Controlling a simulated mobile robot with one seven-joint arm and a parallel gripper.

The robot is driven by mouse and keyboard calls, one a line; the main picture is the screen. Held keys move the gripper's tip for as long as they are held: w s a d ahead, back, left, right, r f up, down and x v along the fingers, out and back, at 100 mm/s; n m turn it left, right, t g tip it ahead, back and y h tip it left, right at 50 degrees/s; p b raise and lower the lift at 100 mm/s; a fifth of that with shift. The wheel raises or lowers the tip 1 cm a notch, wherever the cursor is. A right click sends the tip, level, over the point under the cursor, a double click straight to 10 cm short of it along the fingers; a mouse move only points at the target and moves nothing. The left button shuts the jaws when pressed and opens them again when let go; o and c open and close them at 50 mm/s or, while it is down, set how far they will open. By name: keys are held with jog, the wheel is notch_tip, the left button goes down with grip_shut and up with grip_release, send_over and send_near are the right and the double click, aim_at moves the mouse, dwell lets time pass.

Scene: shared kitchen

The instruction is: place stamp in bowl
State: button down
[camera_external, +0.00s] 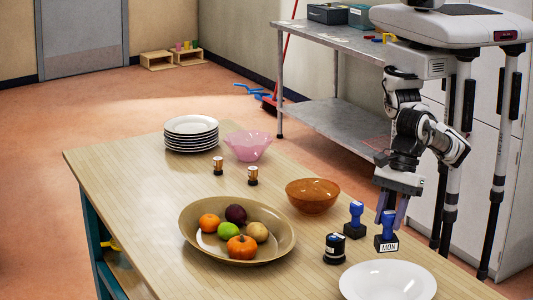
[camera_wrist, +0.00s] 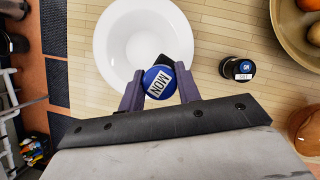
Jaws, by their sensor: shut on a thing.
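My gripper (camera_external: 389,213) is shut on a blue-handled stamp (camera_external: 388,231) with a white "MON" label. The stamp hangs upright below the fingers; its clearance over the table is hard to judge. In the wrist view the stamp (camera_wrist: 160,83) sits between the fingertips (camera_wrist: 158,92) and overlaps the near rim of a white bowl (camera_wrist: 115,45). The white bowl (camera_external: 365,290) is in front of the stamp in the external view, cut by the bottom edge, and looks empty. A brown-orange bowl (camera_external: 313,197) and a pink bowl (camera_external: 247,147) stand further back.
Another blue stamp (camera_external: 354,222) stands left of the held one. A black stamp (camera_external: 334,250) stands near the white bowl. A wide fruit bowl (camera_external: 200,243), two small shakers (camera_external: 252,176) and stacked plates (camera_external: 191,135) occupy the wooden table (camera_external: 130,190). Its left side is clear.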

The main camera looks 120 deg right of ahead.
aim_at(387, 234)
notch_tip(387, 234, down, 4)
jog(key=shift+f+p, duration=0.15)
jog(key=shift+p, duration=0.45)
jog(key=shift+f, duration=0.4)
jog(key=shift+f, duration=0.3)
jog(key=c, duration=1)
grip_release()
jog(key=shift+r, duration=0.35)
jog(key=b+v, duration=0.3)
jog(key=v, duration=0.9)
jog(key=shift+b, duration=0.3)
